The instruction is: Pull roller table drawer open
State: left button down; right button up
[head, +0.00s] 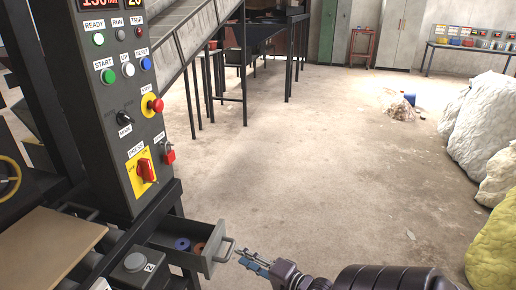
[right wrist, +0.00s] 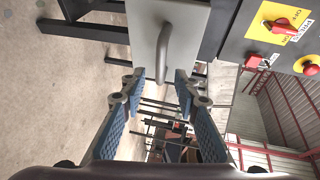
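The drawer (head: 207,262) of the roller table stands part way out at the lower left in the head view, with its inside showing. Its grey front (right wrist: 146,18) and bar handle (right wrist: 163,52) fill the top middle of the right wrist view. The handle also shows in the head view (head: 229,249). My right gripper (head: 242,257) is just right of the handle. In the right wrist view its blue-padded fingers (right wrist: 160,78) are spread, with the handle's end at the gap between the tips. I see no grip on it. My left gripper is not in view.
A blue roll (head: 182,243) and an orange-red roll (head: 198,248) lie in the drawer. The control panel (head: 125,90) stands above it. A tan board (head: 45,245) is at the lower left. Pale sacks (head: 483,115) line the right. The middle floor is clear.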

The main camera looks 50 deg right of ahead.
jog(key=s, duration=0.2)
jog(key=s+r, duration=0.1)
jog(key=s, duration=0.2)
jog(key=shift+s, duration=0.3)
